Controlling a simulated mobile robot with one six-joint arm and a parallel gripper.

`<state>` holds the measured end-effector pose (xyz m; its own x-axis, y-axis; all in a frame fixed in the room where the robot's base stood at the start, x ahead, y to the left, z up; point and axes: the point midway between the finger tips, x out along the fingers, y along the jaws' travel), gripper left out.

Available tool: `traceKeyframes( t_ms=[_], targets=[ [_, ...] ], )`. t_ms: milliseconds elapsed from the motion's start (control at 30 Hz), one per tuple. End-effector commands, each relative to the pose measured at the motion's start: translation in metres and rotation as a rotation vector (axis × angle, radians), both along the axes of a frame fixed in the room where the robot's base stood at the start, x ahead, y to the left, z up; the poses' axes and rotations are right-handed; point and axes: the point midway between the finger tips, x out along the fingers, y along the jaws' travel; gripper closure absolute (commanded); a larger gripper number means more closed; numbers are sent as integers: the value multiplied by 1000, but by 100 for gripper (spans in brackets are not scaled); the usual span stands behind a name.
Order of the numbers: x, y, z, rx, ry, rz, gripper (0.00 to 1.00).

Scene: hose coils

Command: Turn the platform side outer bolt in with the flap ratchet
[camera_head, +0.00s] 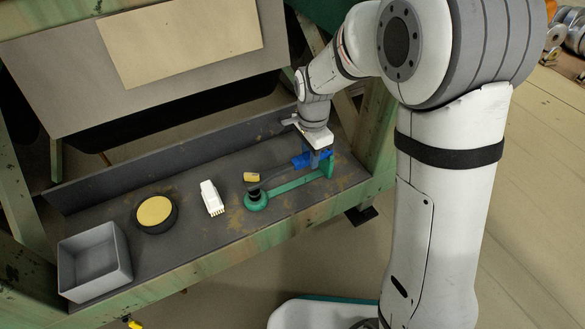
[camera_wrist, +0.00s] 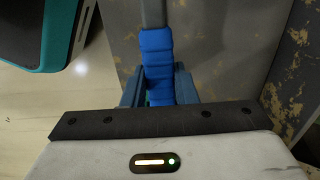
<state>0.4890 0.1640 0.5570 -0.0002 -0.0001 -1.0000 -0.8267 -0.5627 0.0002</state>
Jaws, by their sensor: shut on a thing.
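My gripper (camera_head: 314,158) is shut on the blue ribbed handle (camera_head: 299,160) of the ratchet, low over the grey shelf. In the wrist view the handle (camera_wrist: 157,62) lies between the two blue fingers of my gripper (camera_wrist: 158,88), and a grey shaft runs away from it. In the head view a dark shaft (camera_head: 272,178) leads from the handle toward a black round head (camera_head: 254,194). That head appears to sit on the round end of a green arm-like part (camera_head: 288,187). No bolt can be made out; contact under the head is hidden.
On the shelf (camera_head: 180,232) lie a small yellow block (camera_head: 251,177), a white brush-like piece (camera_head: 211,197), a black round item with a yellow top (camera_head: 155,212) and a grey open bin (camera_head: 95,262). A raised back wall and green frame legs bound the shelf.

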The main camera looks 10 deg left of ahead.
Motion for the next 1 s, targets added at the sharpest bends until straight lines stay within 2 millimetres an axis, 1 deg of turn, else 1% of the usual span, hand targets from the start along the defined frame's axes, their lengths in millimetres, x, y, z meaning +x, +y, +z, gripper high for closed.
traceKeyframes(
  t_ms=[300, 1000],
  targets=[
    [0, 0, 2, 1, -2, 0, 100],
    [0, 0, 13, 1, -1, 0, 100]
  ],
)
